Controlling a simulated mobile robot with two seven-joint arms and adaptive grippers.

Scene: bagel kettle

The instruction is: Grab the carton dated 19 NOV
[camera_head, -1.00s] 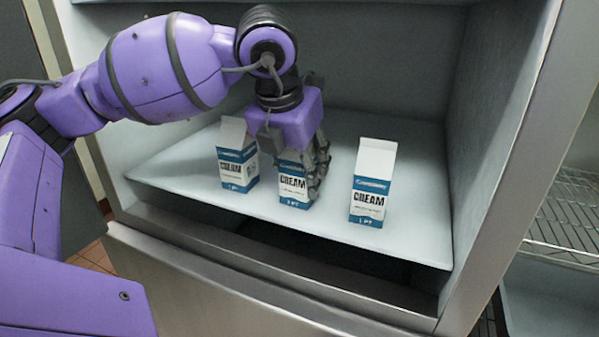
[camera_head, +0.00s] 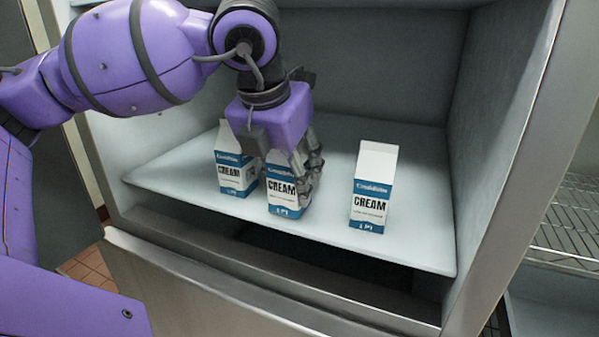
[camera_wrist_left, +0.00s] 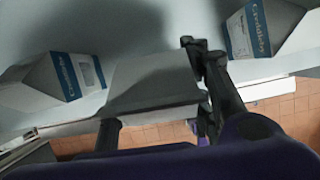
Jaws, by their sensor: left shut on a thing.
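Three white and blue cream cartons are in the head view. My left gripper (camera_head: 285,160) is shut on the middle carton (camera_head: 286,194), gripping it from above around its upper part. Its top is hidden by the gripper. The left carton (camera_head: 236,174) stands upright close beside it, and the right carton (camera_head: 371,190) stands apart. In the left wrist view, the held carton (camera_wrist_left: 150,82) is a grey shape between the fingers, with the other cartons (camera_wrist_left: 50,82) and (camera_wrist_left: 262,30) on either side. No date is legible on any carton. My right gripper is not in view.
The cartons are on a pale shelf (camera_head: 410,245) inside a steel cabinet with side walls (camera_head: 490,150). An open dark gap and a metal front lie below the shelf edge. A wire rack (camera_head: 565,215) is at the right. Shelf room is clear between the middle and right cartons.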

